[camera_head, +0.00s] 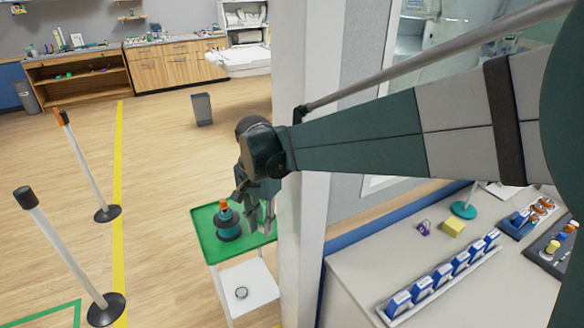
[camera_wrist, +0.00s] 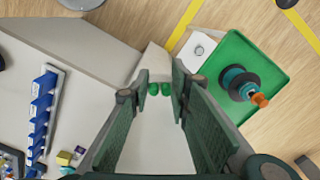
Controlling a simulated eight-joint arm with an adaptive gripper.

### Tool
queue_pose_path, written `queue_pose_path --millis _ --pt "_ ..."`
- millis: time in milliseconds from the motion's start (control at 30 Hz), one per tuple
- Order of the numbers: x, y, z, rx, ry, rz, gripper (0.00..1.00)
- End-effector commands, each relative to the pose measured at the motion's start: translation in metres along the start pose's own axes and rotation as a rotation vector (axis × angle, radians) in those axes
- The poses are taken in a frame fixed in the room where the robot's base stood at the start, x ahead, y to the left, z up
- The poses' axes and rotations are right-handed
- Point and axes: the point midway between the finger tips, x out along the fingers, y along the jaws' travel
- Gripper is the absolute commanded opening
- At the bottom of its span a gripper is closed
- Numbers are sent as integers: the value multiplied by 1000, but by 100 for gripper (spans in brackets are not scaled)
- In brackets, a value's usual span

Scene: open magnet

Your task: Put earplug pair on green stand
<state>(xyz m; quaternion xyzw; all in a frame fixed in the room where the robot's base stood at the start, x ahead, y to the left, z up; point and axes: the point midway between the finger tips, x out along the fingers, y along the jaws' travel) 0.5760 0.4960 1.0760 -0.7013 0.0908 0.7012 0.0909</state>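The earplug pair shows as two small green plugs (camera_wrist: 160,89) side by side between my fingertips in the wrist view. My gripper (camera_wrist: 160,82) is closed in on them from both sides, and they fill the gap. In the head view my gripper (camera_head: 259,222) points down at the right edge of the green stand, and the plugs cannot be made out. The green stand (camera_head: 208,247) is a small table with a green tray top on white legs. Its top also shows at the upper right of the wrist view (camera_wrist: 233,48).
A teal and black object with an orange top (camera_head: 228,222) stands on the green top, left of my gripper. A white pillar (camera_head: 305,150) rises right of the stand. The counter (camera_head: 350,275) at right holds a blue box row (camera_head: 440,278) and a yellow block (camera_head: 453,228).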

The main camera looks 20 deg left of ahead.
Motion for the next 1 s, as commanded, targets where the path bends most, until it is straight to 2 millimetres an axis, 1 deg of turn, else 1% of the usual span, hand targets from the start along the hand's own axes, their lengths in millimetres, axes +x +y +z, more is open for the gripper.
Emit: queue_pose_path --millis 100,567,1000 --pt "7 -16 -14 39 0 0 16" --pt "42 -72 -66 192 0 0 16" --pt "86 -121 -112 337 0 0 16"
